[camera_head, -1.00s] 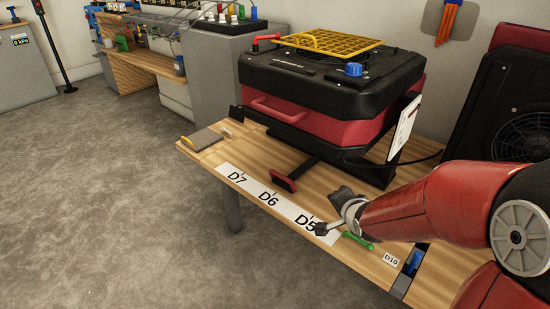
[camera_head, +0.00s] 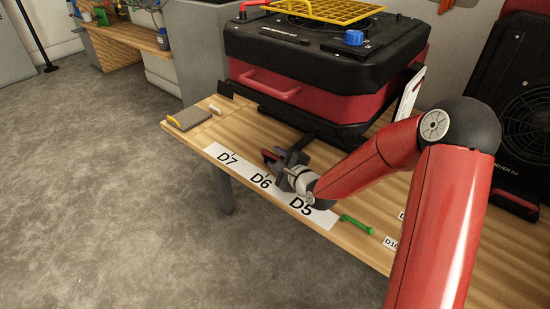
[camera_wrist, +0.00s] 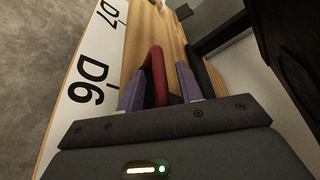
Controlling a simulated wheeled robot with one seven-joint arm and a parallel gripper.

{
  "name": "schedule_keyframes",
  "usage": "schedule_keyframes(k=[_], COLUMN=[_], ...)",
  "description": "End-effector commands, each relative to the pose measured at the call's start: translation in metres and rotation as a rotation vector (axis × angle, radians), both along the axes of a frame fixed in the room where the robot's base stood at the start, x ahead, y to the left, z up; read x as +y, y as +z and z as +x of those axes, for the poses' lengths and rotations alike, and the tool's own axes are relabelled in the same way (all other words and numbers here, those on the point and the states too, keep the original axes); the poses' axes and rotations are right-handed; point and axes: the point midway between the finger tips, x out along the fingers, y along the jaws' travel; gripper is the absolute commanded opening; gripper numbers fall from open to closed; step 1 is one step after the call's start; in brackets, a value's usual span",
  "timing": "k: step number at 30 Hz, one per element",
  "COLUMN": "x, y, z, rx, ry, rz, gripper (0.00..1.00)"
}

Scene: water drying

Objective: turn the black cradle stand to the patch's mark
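The black cradle stand (camera_head: 238,92) sits under the red and black machine (camera_head: 320,75). Its arm reaches toward the front of the bench and ends in a red handle (camera_head: 269,155). A white strip (camera_head: 240,168) with marks D7, D6 and D5 runs along the bench edge; the handle is nearest D6. My gripper (camera_head: 281,165) is low at the handle and partly hides it. In the wrist view, the red handle (camera_wrist: 158,72) stands between my two spread fingers (camera_wrist: 158,68), with a gap visible on its right side. The patch's mark cannot be told from these frames.
A green tool (camera_head: 356,224) lies right of the strip, near a D10 label (camera_head: 390,243). A grey pad (camera_head: 188,119) lies at the bench's left end. A black fan unit (camera_head: 515,115) stands at the right. The wood left of the handle is clear.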

Motion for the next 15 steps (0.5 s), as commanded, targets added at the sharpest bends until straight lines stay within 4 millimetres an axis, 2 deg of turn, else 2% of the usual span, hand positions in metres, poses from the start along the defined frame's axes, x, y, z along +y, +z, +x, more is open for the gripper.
schedule_keyframes(k=[4, 12, 15], x=[0.0059, 0.0068, 0.0067], y=[-0.0029, -0.0031, -0.0030], z=[0.0089, 0.0104, 0.0103], rx=[0.001, 0.002, 0.001], ry=[0.000, 0.000, -0.001], rz=[-0.002, -0.002, -0.002], gripper=[0.36, 0.36, 0.24])
